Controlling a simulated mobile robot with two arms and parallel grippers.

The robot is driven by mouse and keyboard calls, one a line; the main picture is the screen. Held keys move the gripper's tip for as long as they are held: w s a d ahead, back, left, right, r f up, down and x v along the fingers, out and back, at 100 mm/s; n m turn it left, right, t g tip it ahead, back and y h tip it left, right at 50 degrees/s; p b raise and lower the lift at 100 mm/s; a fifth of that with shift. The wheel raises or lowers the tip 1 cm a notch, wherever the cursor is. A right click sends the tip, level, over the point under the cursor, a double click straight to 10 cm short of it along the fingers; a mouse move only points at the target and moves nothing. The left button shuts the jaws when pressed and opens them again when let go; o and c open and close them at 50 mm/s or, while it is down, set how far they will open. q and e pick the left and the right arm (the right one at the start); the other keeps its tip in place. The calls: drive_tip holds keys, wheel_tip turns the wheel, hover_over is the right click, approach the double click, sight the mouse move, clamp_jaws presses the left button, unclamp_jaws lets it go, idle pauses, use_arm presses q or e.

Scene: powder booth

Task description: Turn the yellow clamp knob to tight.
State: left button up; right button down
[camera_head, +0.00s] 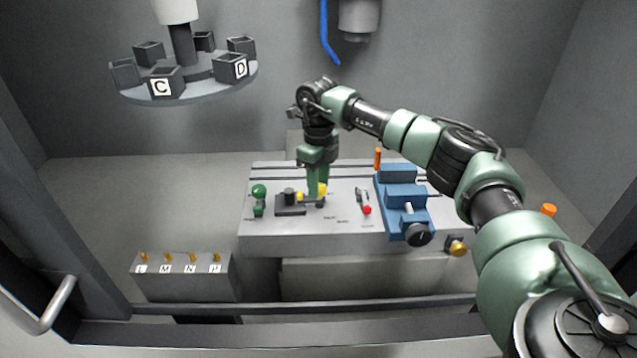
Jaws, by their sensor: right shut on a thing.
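The yellow clamp knob (322,188) stands on the grey slotted table, just right of a dark block fixture. My right gripper (317,191) points straight down at it, its green fingers shut on the knob. The fingers hide part of the knob, and its turn position cannot be read. My left gripper is not in view.
The grey table (290,236) also bears a green-knobbed lever (259,191), a red-tipped lever (366,209) and a blue vise (401,200). A carousel (190,86) with lettered bins hangs at upper left. A box with lettered pegs (181,280) stands at lower left.

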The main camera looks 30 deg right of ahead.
drive_tip(key=m, duration=0.4)
drive_tip(key=shift+w+r+m, duration=0.1)
drive_tip(key=shift+r+m, duration=0.05)
drive_tip(key=shift+m, duration=0.25)
drive_tip(key=m, duration=0.3)
drive_tip(key=shift+d+m+p, duration=0.1)
drive_tip(key=shift+m+p, duration=0.2)
drive_tip(key=m, duration=0.4)
drive_tip(key=shift+r+p, duration=0.1)
drive_tip(key=shift+p, duration=0.2)
drive_tip(key=shift+d+m, duration=0.1)
drive_tip(key=shift+m, duration=2)
drive_tip(key=c, duration=1)
unclamp_jaws()
drive_tip(key=shift+o, duration=0.2)
